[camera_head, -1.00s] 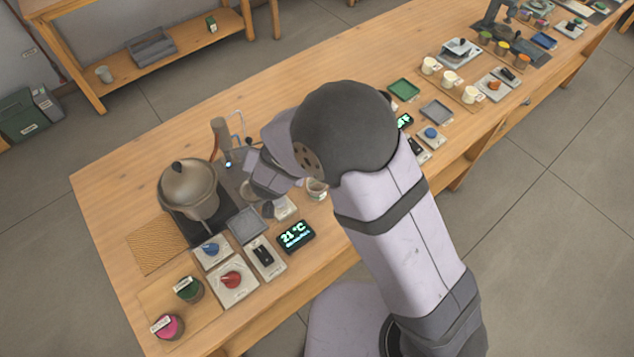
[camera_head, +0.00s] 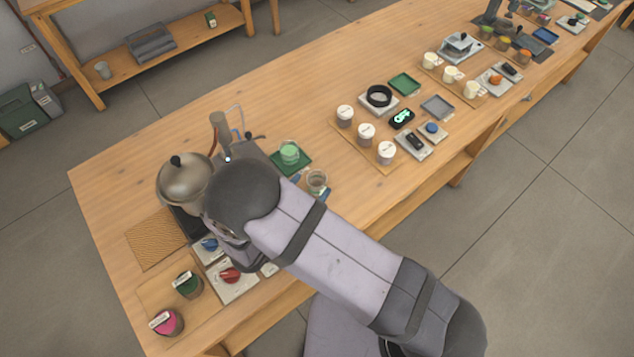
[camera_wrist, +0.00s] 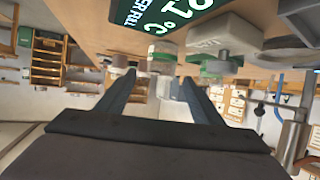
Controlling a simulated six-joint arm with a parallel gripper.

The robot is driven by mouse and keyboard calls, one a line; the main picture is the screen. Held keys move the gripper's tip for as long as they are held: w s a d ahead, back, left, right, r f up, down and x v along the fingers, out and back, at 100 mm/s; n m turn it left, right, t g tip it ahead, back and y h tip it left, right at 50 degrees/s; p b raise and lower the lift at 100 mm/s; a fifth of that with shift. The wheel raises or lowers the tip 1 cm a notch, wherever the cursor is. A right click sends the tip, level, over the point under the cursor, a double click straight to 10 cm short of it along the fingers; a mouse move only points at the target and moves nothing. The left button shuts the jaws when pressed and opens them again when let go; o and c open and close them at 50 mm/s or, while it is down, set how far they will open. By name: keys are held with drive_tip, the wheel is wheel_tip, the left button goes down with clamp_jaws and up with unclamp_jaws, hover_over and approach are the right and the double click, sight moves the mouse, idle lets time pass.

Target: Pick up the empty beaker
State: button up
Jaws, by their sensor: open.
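My arm hides the gripper in the head view.
The metal boiler (camera_head: 184,182) stands left of my arm. A temperature display (camera_wrist: 160,14) is close above the fingers in the wrist view. Capped jars (camera_head: 366,134) stand further right. The table behind the green tray is clear.

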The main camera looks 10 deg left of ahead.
sight(321, 174)
drive_tip(key=shift+p+x, duration=0.55)
drive_tip(key=shift+x, duration=0.25)
drive_tip(key=shift+p+x, duration=0.7)
drive_tip(key=shift+x, duration=1.2)
drive_tip(key=shift+a, duration=0.1)
drive_tip(key=c, duration=1.2)
